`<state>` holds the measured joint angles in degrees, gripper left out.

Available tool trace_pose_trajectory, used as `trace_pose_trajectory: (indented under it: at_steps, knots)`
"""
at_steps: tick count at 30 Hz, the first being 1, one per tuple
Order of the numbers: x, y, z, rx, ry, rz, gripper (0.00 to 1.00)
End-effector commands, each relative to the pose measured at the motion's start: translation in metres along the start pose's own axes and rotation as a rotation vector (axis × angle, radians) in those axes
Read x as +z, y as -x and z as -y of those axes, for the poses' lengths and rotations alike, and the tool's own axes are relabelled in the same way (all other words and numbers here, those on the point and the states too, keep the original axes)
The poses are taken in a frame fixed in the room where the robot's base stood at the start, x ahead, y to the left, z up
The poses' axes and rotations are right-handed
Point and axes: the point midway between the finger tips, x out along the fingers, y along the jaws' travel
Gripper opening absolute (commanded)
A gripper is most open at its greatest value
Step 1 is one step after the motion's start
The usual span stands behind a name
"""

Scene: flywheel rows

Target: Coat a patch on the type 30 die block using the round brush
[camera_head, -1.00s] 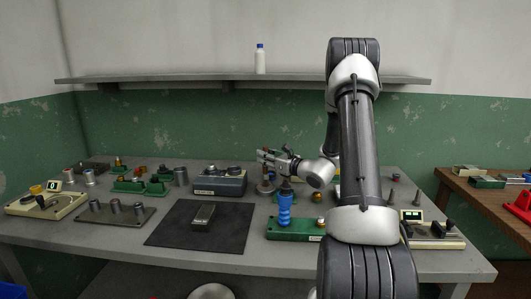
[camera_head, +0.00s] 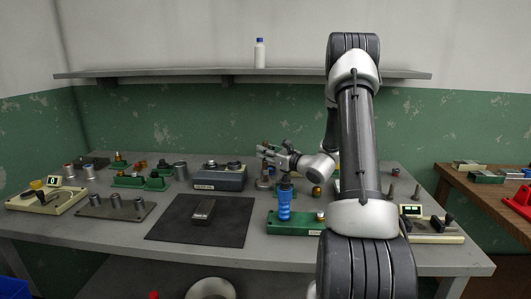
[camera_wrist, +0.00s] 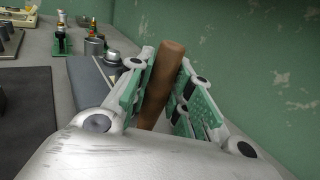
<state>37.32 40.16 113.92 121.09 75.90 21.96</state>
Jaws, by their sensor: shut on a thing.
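My gripper (camera_head: 264,152) is shut on a brown, rounded wooden handle (camera_wrist: 162,83), seen between the green finger pads in the wrist view. I take it for the round brush; its bristle end is hidden. In the head view, it stands roughly upright over a small round grey base (camera_head: 264,183); I cannot tell whether they touch. A small grey block (camera_head: 203,210), possibly the die block, lies on the black mat (camera_head: 225,229), left of and nearer than my gripper. Its type marking is unreadable.
A grey box with knobs (camera_head: 219,180) stands just left of my gripper. A blue-handled tool (camera_head: 284,206) rises from a green base (camera_head: 290,228) in front of it. A plate with several grey cylinders (camera_head: 115,209) is left of the mat. A shelf (camera_head: 180,75) runs above.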

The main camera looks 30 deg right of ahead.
Motion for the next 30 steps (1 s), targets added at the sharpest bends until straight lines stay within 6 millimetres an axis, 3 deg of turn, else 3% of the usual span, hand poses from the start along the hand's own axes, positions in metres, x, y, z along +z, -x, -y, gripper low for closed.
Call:
trace_pose_trajectory:
  at_steps: [30]
  knots:
    - [-0.0078,0.0000,0.0001,0.000,0.000,-0.001,0.00]
